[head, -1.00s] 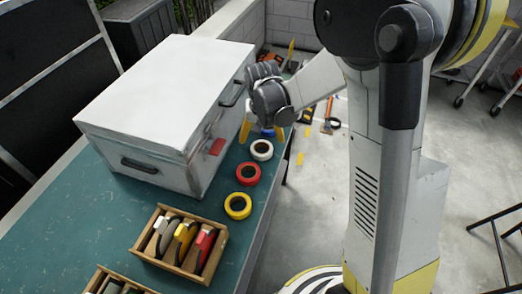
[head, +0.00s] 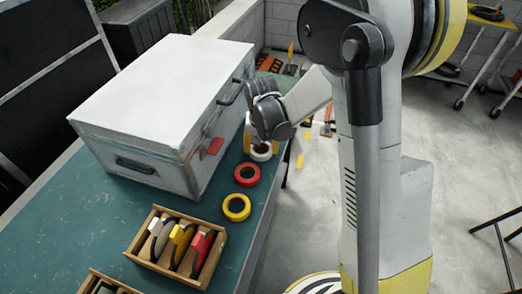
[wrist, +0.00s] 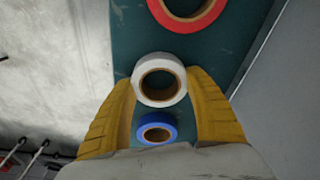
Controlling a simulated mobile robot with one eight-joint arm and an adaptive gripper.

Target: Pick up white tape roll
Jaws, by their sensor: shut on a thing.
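The white tape roll (head: 262,156) lies on the green bench beside the metal chest, partly hidden by my gripper in the head view. In the wrist view the white tape roll (wrist: 136,86) sits between my two yellow fingertips. My gripper (wrist: 160,82) is shut on it, with one finger against each side. The gripper (head: 262,144) points down at the bench in the head view. The roll looks flat on or close to the bench; I cannot tell whether it is lifted.
A blue roll (wrist: 157,119) lies behind the white one, between my fingers. A red roll (head: 247,167) and a yellow roll (head: 237,198) lie towards the near side. The grey-white metal chest (head: 165,95) stands close left. A wooden tray (head: 139,250) holds several tapes. The bench edge is close right.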

